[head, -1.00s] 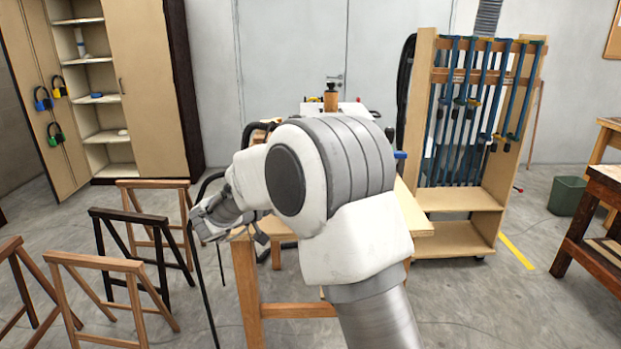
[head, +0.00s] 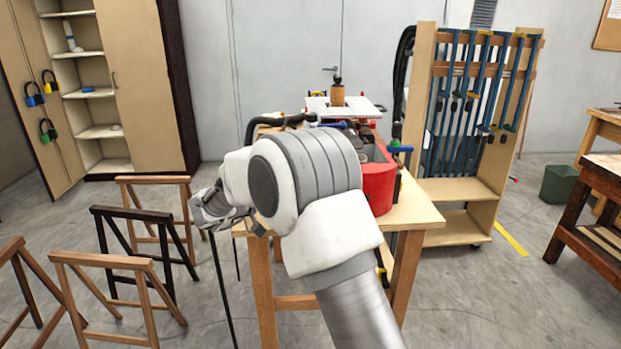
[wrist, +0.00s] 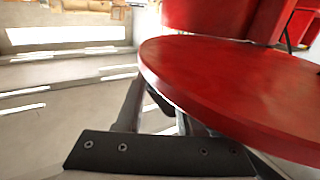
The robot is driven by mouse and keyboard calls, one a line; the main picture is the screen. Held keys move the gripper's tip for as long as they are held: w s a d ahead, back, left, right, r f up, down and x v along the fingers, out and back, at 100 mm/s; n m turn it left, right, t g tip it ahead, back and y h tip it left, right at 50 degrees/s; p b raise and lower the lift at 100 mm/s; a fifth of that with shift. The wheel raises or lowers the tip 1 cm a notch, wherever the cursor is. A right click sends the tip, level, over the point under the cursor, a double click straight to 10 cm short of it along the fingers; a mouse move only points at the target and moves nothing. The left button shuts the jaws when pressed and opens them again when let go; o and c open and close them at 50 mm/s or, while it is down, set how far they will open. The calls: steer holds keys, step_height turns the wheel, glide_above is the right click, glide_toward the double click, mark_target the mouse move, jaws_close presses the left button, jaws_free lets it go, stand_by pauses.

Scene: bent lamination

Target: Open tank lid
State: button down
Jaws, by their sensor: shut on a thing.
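The red tank (head: 380,190) stands on the wooden workbench, partly hidden behind my arm in the head view. In the wrist view, a flat red disc, the tank lid (wrist: 235,85), fills the right side, with a red tank wall (wrist: 220,18) behind it. My gripper (wrist: 158,105) is at the lid's near left edge, shut on it; the fingers are partly hidden under the rim. In the head view my gripper (head: 222,210) is left of the bench, and the lid is hidden by my arm. How far the lid is open cannot be told.
The workbench (head: 412,212) carries the tank. Wooden trestles (head: 110,262) stand at left, near my gripper. A clamp rack (head: 462,190) stands right of the bench, and an open cabinet (head: 90,90) at back left. Bare floor (head: 460,300) lies at front right.

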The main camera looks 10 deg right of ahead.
stand_by(0.4)
steer(key=c, duration=0.6)
jaws_free()
steer(key=shift+o, duration=0.2)
steer(key=v, duration=1.7)
steer(key=shift+a, duration=0.3)
